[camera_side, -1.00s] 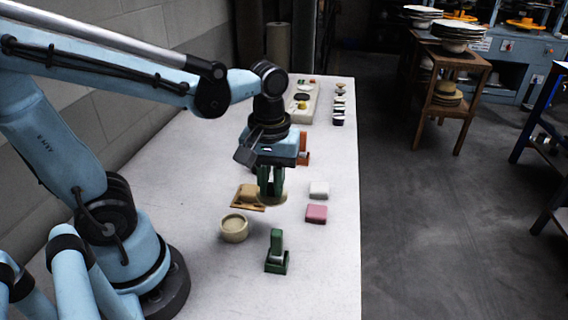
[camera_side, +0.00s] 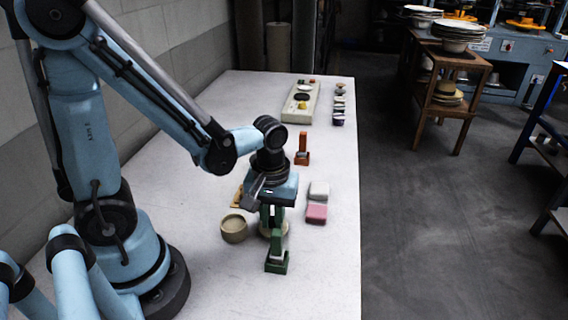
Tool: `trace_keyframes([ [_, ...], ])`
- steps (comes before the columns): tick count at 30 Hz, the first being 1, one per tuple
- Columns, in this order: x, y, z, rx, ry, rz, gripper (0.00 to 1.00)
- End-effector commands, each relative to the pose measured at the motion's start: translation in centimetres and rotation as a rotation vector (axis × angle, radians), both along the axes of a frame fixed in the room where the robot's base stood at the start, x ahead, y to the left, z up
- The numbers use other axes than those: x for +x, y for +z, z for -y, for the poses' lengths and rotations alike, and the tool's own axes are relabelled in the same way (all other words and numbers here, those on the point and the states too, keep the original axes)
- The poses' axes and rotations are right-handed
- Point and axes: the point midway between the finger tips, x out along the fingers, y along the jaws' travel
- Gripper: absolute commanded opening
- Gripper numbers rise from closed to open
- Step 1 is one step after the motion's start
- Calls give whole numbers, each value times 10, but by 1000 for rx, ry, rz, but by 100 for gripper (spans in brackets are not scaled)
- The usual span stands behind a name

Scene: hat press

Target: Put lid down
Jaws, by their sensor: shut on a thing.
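My gripper (camera_side: 272,217) has green fingers and points down over the front middle of the white table. It is shut on a flat tan lid (camera_side: 287,229). Only the lid's edges show; the fingers and a green upright piece in front hide the rest. The lid is low, close to the tabletop, but I cannot tell whether it touches. A round beige pot (camera_side: 234,229) stands open, just left of the lid.
The green stand (camera_side: 277,264) is right in front of my gripper. A wooden piece (camera_side: 237,198) is partly hidden behind. An orange piece (camera_side: 302,155) and a pale tray (camera_side: 301,103) are farther back.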

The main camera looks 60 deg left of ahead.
Motion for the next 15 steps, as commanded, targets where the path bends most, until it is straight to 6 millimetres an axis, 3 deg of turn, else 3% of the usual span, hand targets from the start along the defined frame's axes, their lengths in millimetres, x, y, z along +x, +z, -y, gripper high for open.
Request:
trace_keyframes([
  [15, 0, -9, 0, 0, 0, 0, 0],
])
